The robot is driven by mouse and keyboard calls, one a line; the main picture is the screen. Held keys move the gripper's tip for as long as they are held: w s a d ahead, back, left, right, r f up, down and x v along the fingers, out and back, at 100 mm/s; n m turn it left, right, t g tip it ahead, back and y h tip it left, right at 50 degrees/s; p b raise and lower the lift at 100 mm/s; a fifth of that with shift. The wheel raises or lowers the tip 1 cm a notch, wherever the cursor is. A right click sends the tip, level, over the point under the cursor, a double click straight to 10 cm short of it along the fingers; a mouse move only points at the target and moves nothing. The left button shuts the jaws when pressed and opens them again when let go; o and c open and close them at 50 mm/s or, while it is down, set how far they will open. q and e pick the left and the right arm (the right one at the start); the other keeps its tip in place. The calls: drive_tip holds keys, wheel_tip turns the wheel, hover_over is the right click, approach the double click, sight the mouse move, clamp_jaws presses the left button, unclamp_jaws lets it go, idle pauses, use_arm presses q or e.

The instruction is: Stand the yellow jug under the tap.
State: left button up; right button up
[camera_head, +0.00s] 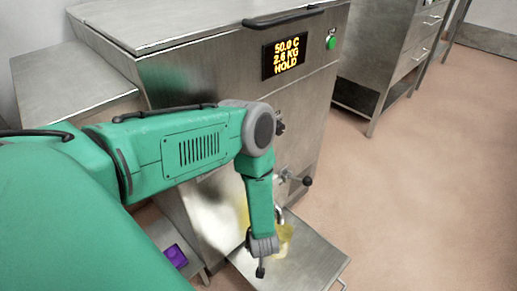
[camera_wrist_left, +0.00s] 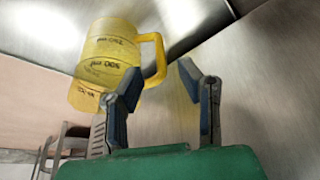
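The yellow translucent jug (camera_head: 287,238) stands on the steel shelf (camera_head: 315,262) in front of the machine, partly hidden by my left gripper (camera_head: 262,262). The tap (camera_head: 285,177), with a black knob, is on the machine's front above the shelf. The jug shows just below the tap in the picture; I cannot tell if it is exactly under the outlet. In the left wrist view the jug (camera_wrist_left: 104,62) appears upside down, its handle (camera_wrist_left: 158,58) toward the gap between the spread fingers of my left gripper (camera_wrist_left: 160,68). The fingers look open, not closed on the handle. My right gripper is not in view.
The steel machine (camera_head: 225,55) has a display (camera_head: 285,57) reading 50.0 C, 2.6 KG, HOLD, and a green button (camera_head: 331,43). A purple object (camera_head: 175,256) lies low at the left. A steel cabinet (camera_head: 400,45) stands behind right. The floor at right is clear.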

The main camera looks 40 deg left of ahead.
use_arm(q)
drive_tip(key=s+d+r+m+g+h+p, duration=0.1)
drive_tip(key=s+d+r+m+g+h, duration=0.1)
drive_tip(key=s+r+m, duration=0.9)
drive_tip(key=s+d+r+h, duration=0.1)
drive_tip(key=s+r, duration=0.6)
drive_tip(key=r, duration=0.4)
drive_tip(key=shift+a, duration=0.1)
